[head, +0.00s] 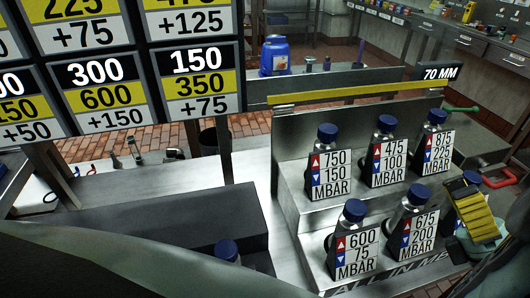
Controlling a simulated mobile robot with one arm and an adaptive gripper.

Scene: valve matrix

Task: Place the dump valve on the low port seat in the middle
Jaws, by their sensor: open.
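A yellow ribbed piece with dark edges, which looks like my gripper (475,214), is at the right end of the stepped rack. A blue cap (473,178) shows just behind it, and the body below that cap is hidden. I cannot tell whether the gripper touches it. Valves with blue caps and white labels stand upright on the rack: 750/150 (326,165), 475/100 (390,155) and 875/225 (438,150) on the upper step, 600/75 (355,245) and 675/200 (417,235) on the lower step. I cannot identify the dump valve or an empty low middle seat.
The stepped metal rack (292,190) has a yellow rail (350,93) and a 70 MM sign (440,73). Another blue cap (226,249) shows by a dark block (175,225). A number board (100,95) hangs at upper left. Bare metal counter (135,187) lies below it.

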